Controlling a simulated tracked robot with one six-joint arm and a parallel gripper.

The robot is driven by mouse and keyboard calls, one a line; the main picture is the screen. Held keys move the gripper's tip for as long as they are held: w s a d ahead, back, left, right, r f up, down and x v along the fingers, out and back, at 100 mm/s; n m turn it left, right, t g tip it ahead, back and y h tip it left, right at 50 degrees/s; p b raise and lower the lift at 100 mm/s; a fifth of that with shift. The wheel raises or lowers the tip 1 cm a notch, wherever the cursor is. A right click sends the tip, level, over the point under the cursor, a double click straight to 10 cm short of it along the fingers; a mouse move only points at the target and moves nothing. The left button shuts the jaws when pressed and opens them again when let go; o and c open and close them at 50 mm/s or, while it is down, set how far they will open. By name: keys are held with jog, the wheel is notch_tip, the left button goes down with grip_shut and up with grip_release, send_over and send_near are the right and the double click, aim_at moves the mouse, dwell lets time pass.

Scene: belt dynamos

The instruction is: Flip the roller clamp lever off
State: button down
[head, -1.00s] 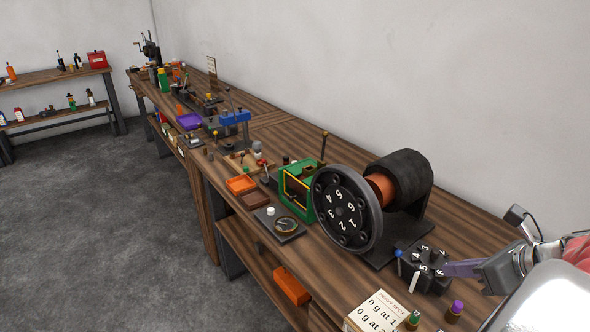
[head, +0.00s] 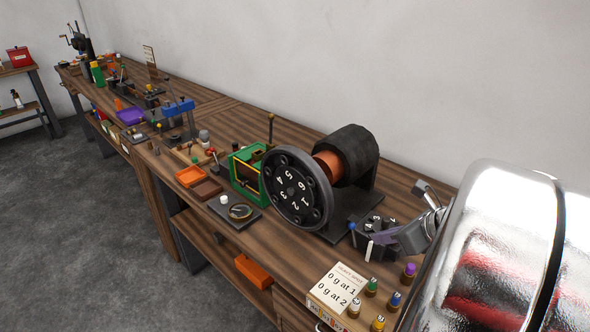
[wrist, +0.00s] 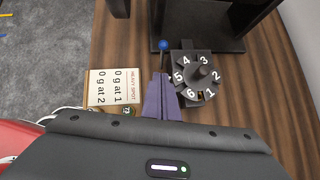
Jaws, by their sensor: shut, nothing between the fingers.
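A short lever with a blue knob (head: 352,226) stands by the front edge of the dark base of the wheel machine. It also shows in the wrist view (wrist: 163,45), just beyond my fingertips. No label shows whether it is the roller clamp lever. My gripper (head: 378,239) has purple fingers, close together and empty; the wrist view shows them (wrist: 161,77) pointing toward the lever, with a small apparent gap. A black numbered block (wrist: 197,75) sits right beside the fingers. The wheel (head: 297,187), marked with numbers, stands before an orange and black roller (head: 350,152).
A "heavy spot" card box (head: 336,285) and several coloured-cap bottles (head: 372,287) stand at the front edge. A green frame (head: 247,170) and a dial plate (head: 236,212) lie left of the wheel. Bare bench (wrist: 245,110) shows right of the numbered block.

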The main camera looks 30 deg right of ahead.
aim_at(353, 236)
jog(key=w+f, duration=0.2)
jog(key=w, duration=0.3)
jog(key=shift+w+a, duration=0.4)
jog(key=shift+a, duration=0.05)
jog(key=shift+f, duration=0.1)
